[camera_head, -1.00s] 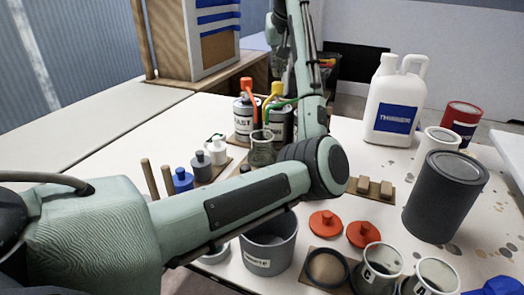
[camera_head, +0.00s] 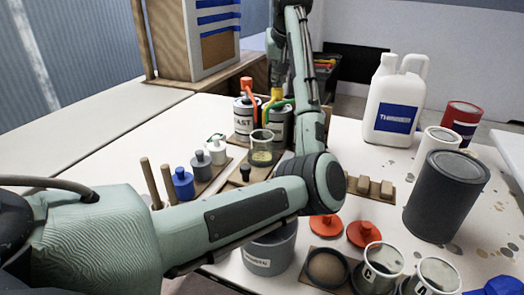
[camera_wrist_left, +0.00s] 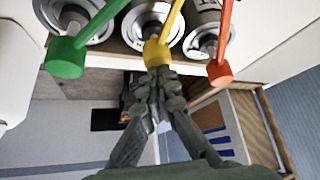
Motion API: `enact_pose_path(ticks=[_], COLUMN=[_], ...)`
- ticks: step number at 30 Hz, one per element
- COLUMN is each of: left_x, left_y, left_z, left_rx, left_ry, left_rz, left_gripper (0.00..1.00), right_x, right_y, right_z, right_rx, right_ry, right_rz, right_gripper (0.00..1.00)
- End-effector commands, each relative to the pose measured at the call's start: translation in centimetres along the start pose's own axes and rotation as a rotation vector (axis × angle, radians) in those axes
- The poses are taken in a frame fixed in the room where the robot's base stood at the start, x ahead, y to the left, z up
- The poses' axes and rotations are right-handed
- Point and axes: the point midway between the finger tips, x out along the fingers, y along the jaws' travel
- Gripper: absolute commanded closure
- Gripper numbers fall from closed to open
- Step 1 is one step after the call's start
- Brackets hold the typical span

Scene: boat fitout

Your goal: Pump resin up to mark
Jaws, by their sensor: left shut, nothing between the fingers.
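My left gripper (camera_head: 277,84) is shut and empty, pointing down at the top of the yellow pump head (camera_head: 277,95). In the left wrist view the shut fingertips (camera_wrist_left: 158,76) are right at the yellow pump head (camera_wrist_left: 156,53); they seem to touch it. The yellow pump stands between an orange-red pump (camera_head: 246,84) and a green pump (camera_head: 281,104), all on metal cans. A clear cup (camera_head: 261,146) stands in front of the cans with a little yellowish liquid in its bottom. Its mark cannot be made out. My right gripper is out of view.
Small blue, grey and white bottles (camera_head: 199,168) stand left of the cup. My left forearm crosses above a grey pot (camera_head: 270,255). Red lids (camera_head: 363,234), a dark can (camera_head: 446,195) and a white thinner jug (camera_head: 395,103) stand at right.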

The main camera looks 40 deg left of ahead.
Motion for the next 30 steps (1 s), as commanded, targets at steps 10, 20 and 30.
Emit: enact_pose_path(ticks=[10,20,30], left_x=[0.9,0.2,-1.4], left_y=[0.0,0.0,0.0], left_z=[0.8,0.2,-0.9], left_rx=[0.001,0.001,0.001], left_ry=[-0.008,-0.009,-0.006], left_rz=[-0.001,-0.002,-0.001], left_gripper=[1.00,1.00,1.00], right_x=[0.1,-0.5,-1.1], right_y=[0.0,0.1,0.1], right_z=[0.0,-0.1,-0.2], right_rx=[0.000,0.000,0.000], right_ry=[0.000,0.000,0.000], right_rz=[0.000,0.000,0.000], right_gripper=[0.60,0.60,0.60])
